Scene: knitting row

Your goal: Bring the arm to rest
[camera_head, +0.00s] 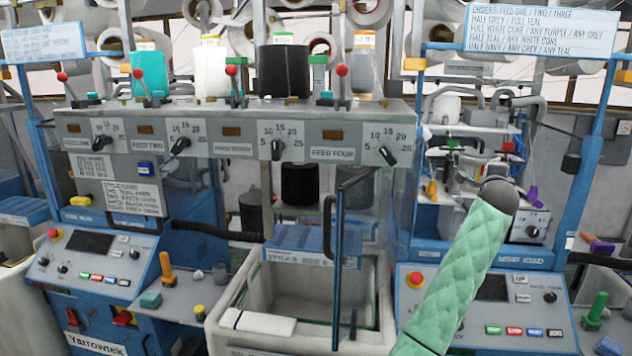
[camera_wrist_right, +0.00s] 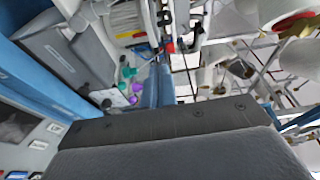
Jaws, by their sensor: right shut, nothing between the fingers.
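My right arm (camera_head: 462,265) rises from the bottom right of the head view in a green quilted sleeve. It ends in a dark grey rounded joint (camera_head: 497,194) in front of the right-hand machine. Its fingers cannot be made out there. In the right wrist view, the dark grey gripper (camera_wrist_right: 165,122) fills the lower part as one broad block, shut, with nothing seen held. My left arm and gripper are not in view.
A feed panel (camera_head: 225,131) with dials and yarn cones spans the back. Below it stand a pale open bin (camera_head: 262,303) and an upright dark blue bar (camera_head: 338,262). Control panels (camera_head: 478,293) flank the bin. A blue post (camera_head: 590,170) stands right of my arm.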

